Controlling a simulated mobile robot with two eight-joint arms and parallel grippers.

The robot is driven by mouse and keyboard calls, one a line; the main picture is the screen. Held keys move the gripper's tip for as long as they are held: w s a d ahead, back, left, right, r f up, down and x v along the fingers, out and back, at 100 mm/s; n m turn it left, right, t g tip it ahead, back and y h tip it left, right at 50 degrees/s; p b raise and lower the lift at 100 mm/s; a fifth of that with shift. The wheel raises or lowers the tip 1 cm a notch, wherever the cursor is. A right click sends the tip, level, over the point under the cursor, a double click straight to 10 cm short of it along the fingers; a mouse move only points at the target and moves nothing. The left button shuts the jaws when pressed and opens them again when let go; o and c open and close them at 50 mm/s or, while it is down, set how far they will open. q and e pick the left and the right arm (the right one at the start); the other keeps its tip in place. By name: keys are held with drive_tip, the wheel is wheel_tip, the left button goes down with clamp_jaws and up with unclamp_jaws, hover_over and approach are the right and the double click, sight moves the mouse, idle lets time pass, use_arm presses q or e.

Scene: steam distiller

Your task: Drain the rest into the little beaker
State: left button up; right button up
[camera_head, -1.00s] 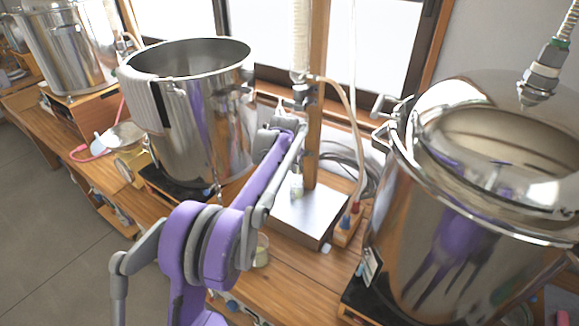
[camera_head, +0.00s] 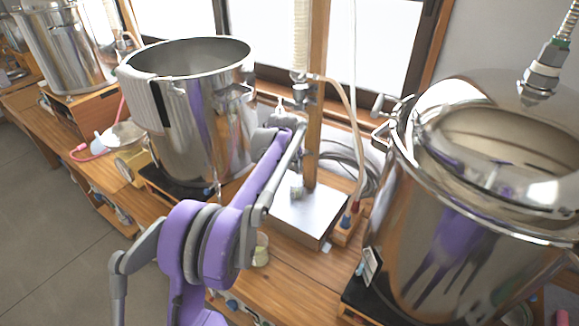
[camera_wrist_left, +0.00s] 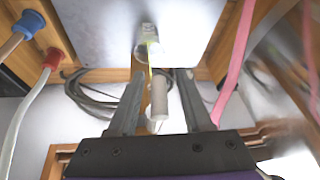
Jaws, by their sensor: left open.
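My left gripper (camera_wrist_left: 157,76) is open in the left wrist view, its two dark fingers on either side of a short white cylinder (camera_wrist_left: 159,98). I cannot tell whether either finger touches it. Beyond the fingertips, a small clear glass vessel (camera_wrist_left: 149,48) with a little yellow-green in it shows against a metal plate. In the head view, a small glass vessel (camera_head: 297,186) stands at the metal base by the wooden post. Another small glass beaker (camera_head: 261,250) with pale contents is on the bench beside my arm, partly hidden. My left fingertips are hidden in the head view.
A large open steel pot (camera_head: 190,120) stands behind my arm at left. A big lidded steel still (camera_head: 440,250) fills the right. A metal box-like base (camera_head: 305,222) and wooden post (camera_head: 316,130) stand between them. Hoses and coiled cable (camera_head: 345,165) lie near the window.

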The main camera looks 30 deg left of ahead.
use_arm(q)
drive_tip(key=v, duration=1)
drive_tip(key=shift+r, duration=0.35)
drive_tip(key=shift+s, duration=0.1)
drive_tip(key=s+d+f, duration=0.2)
drive_tip(key=s+d, duration=0.9)
drive_tip(key=s, duration=0.4)
drive_tip(key=s+d+f, duration=0.3)
drive_tip(key=s+f, duration=0.2)
drive_tip(key=s, duration=0.3)
drive_tip(key=s+d+f+m+t+h, duration=0.1)
drive_tip(key=s+d+f, duration=0.2)
drive_tip(key=s+f, duration=0.3)
drive_tip(key=s, duration=0.3)
drive_tip(key=shift+s+d, duration=0.15)
drive_tip(key=shift+d, duration=0.25)
idle(2.4)
